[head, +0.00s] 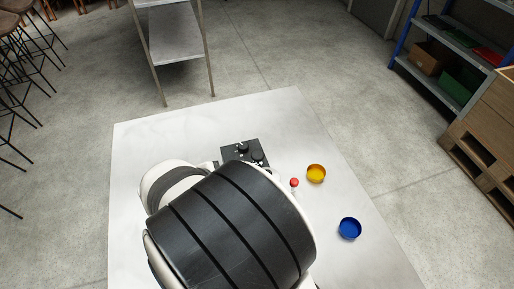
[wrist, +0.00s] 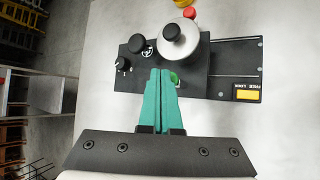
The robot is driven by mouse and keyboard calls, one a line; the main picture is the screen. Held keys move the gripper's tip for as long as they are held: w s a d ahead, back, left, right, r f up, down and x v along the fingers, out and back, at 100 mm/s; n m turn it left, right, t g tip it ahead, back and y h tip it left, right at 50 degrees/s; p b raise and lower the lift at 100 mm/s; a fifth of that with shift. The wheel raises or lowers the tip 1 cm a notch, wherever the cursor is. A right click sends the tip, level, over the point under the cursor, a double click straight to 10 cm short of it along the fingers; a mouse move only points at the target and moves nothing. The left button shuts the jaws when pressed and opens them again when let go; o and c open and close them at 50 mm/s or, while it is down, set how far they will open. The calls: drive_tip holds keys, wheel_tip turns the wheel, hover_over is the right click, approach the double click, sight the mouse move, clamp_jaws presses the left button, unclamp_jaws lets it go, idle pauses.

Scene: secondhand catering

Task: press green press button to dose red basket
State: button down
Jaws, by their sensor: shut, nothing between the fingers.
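My gripper (wrist: 160,72) shows in the wrist view, its two teal fingers shut together and empty, over the near part of a black control panel (wrist: 222,55). A small green part (wrist: 174,79), seemingly the green press button, shows just right of the fingertips and is partly hidden by them. I cannot tell whether the fingers touch it. In the head view the panel (head: 231,153) is partly covered by my arm, which also hides the gripper. No red basket is visible. A yellow basket (head: 316,173) and a blue basket (head: 350,228) stand right of my arm.
A red ball-shaped knob (head: 294,182) stands beside the yellow basket; it also shows in the wrist view (wrist: 190,13). Black knobs (wrist: 136,43) and a pale disc with a black knob (wrist: 178,45) rise from the panel. The white table's (head: 160,138) far left is clear.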

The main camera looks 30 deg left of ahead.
drive_tip(key=shift+f, duration=0.65)
idle(0.5)
drive_tip(key=shift+r, duration=1.1)
wheel_tip(320, 180, up, 5)
idle(0.3)
idle(0.5)
